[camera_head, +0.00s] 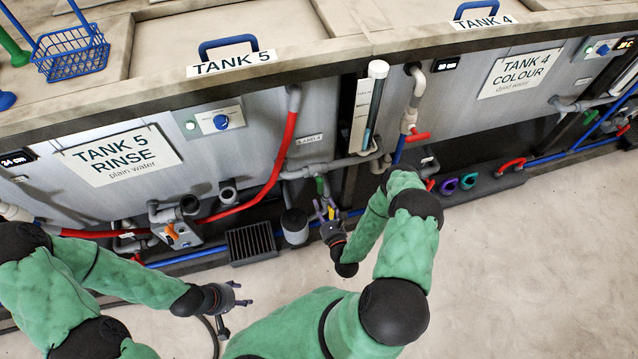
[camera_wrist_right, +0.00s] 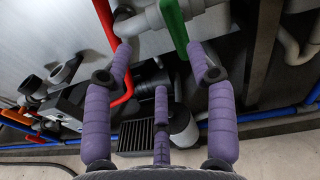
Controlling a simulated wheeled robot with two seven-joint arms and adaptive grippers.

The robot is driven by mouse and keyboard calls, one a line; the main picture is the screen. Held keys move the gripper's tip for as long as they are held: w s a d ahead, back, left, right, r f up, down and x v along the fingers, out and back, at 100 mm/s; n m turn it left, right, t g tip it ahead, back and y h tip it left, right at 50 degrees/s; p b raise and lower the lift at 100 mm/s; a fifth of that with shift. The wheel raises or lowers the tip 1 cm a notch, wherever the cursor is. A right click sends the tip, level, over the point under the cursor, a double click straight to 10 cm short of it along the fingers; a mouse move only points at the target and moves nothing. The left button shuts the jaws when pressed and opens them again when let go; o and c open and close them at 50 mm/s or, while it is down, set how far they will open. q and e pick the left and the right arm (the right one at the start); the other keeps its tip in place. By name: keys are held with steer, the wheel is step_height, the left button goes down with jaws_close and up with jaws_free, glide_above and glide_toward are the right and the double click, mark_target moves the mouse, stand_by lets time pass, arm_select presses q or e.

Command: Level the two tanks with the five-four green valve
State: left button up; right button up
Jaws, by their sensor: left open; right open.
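The green valve handle (camera_head: 320,186) sits on the grey pipe between the tanks, below a small label plate (camera_head: 309,139). It also shows in the right wrist view (camera_wrist_right: 174,28), hanging down between the tips of the upper two purple fingers. My right gripper (camera_head: 327,208) is open just below and in front of the handle; I cannot tell whether any finger touches it. In the wrist view its fingers (camera_wrist_right: 160,62) are spread with nothing held. Tank 5 (camera_head: 62,198) is at the left, tank 4 (camera_head: 470,108) at the right. My left gripper (camera_head: 238,295) is open and empty above the floor.
A red pipe (camera_head: 284,150) runs down left of the handle. A sight tube (camera_head: 374,100) stands right of it. A dark grate (camera_head: 252,243) and a grey cylinder (camera_head: 295,226) lie below. A red valve handle (camera_head: 418,135) and coloured rings are further right. The floor (camera_head: 530,270) is clear.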

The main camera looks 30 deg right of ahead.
mark_target(319, 186)
steer(key=w+d+m, duration=0.1)
steer(key=w, duration=0.2)
steer(key=w+d+b, duration=0.1)
steer(key=w, duration=0.2)
steer(key=w+d+m+h+b, duration=0.1)
steer(key=w, duration=0.2)
steer(key=shift+w+d+r+m+t, duration=0.2)
steer(key=shift+d+r+m+t, duration=0.1)
steer(key=shift+r+t, duration=0.1)
jaws_close()
